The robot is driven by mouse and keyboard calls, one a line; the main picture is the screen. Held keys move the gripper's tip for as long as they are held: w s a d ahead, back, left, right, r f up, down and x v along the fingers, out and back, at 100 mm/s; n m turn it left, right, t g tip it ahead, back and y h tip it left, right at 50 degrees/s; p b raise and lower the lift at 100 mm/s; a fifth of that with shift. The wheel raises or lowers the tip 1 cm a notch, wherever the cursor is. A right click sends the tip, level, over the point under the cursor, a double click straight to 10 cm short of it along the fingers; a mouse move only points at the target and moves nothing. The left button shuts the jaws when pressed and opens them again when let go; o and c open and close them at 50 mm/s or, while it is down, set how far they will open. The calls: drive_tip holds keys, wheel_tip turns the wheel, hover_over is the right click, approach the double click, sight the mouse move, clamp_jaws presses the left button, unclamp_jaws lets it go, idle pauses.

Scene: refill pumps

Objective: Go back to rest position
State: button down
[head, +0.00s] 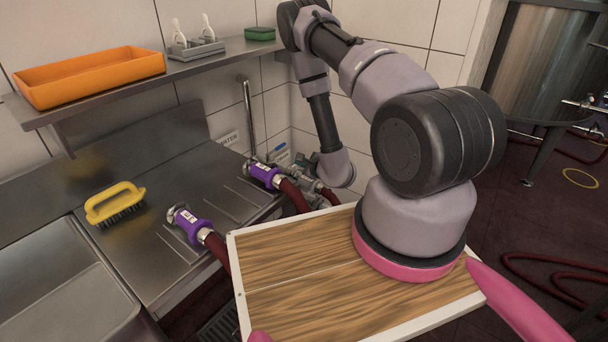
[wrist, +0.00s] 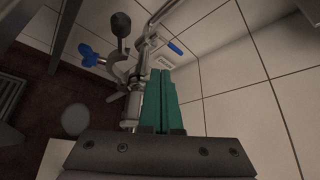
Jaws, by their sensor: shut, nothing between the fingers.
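My gripper (wrist: 160,104) shows in the wrist view as two green fingers pressed together with nothing between them. It points toward metal pipework with a blue-handled valve (wrist: 88,54) near a tiled wall. In the head view my arm reaches to the back, past the shelf end, and its lower end hangs near the pipes in the corner. The fingers there are hidden behind the arm's last links. I cannot tell from these views whether the fingers touch the pipework.
A steel shelf (head: 190,70) holds an orange tray (head: 92,82), a grey rack (head: 196,49) and a green box (head: 260,34). A yellow brush (head: 115,204) and two purple-collared hose ends (head: 190,225) (head: 264,175) lie at the steel counter (head: 165,185). Red hoses (head: 560,275) lie on the right floor.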

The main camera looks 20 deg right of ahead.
drive_tip(key=s, duration=0.1)
drive_tip(key=s+f, duration=0.1)
drive_tip(key=s, duration=0.3)
drive_tip(key=shift+s+d+f, duration=0.2)
drive_tip(key=shift+d, duration=0.1)
